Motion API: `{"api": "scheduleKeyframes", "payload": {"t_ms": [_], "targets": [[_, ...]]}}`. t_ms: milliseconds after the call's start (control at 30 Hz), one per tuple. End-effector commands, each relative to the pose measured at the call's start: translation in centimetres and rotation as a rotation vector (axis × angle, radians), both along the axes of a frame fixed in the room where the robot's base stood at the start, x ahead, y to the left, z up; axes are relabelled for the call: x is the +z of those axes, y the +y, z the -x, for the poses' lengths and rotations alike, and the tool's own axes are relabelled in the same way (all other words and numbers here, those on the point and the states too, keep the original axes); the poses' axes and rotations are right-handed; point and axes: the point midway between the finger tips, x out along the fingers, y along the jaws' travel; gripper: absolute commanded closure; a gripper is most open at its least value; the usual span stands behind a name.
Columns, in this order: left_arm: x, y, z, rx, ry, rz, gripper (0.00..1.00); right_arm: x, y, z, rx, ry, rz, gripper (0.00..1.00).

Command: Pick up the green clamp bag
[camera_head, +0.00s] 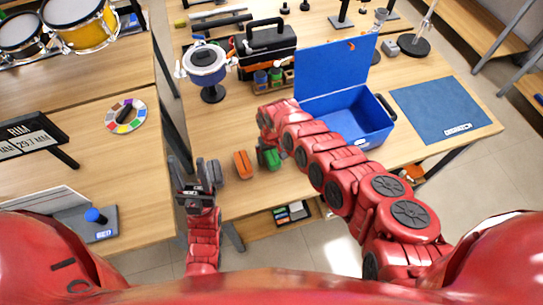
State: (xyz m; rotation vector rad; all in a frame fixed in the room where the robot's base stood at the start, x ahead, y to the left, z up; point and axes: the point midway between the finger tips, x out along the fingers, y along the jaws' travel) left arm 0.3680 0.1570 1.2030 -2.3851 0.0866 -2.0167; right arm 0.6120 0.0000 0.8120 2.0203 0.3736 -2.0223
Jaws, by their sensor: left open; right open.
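A small green bag (270,158) lies on the wooden table near its front edge, partly covered from above by my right arm. An orange bag (242,164) of similar shape lies just to its left. My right gripper (264,142) points down over the green bag; its fingers are mostly hidden by the wrist, and I cannot tell whether they touch the bag. It is open. My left gripper (194,172) is open at the table's front left corner, left of the orange bag, with nothing seen held in it.
A blue open-lidded box (375,137) stands right of my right arm, with a blue mat (440,108) beyond. A gap separates this table from the left one.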

Motion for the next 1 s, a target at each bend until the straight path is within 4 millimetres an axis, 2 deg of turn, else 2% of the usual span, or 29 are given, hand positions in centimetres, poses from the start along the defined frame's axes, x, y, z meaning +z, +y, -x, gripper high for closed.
{"api": "scheduleKeyframes", "payload": {"t_ms": [100,633,1000], "targets": [[0.02,0.0,0.0,0.0,0.0,0.0,0.5,0.06,0.0,-0.02,0.0,0.0,0.0,0.03],[0.03,0.0,0.0,0.0,0.0,0.0,0.5,0.09,-0.03,-0.04,-0.001,-0.001,0.0,0.98],[0.07,0.0,0.0,0.0,0.0,0.0,0.5,0.2,-0.04,-0.08,-0.002,-0.001,0.0,1.0]]}}
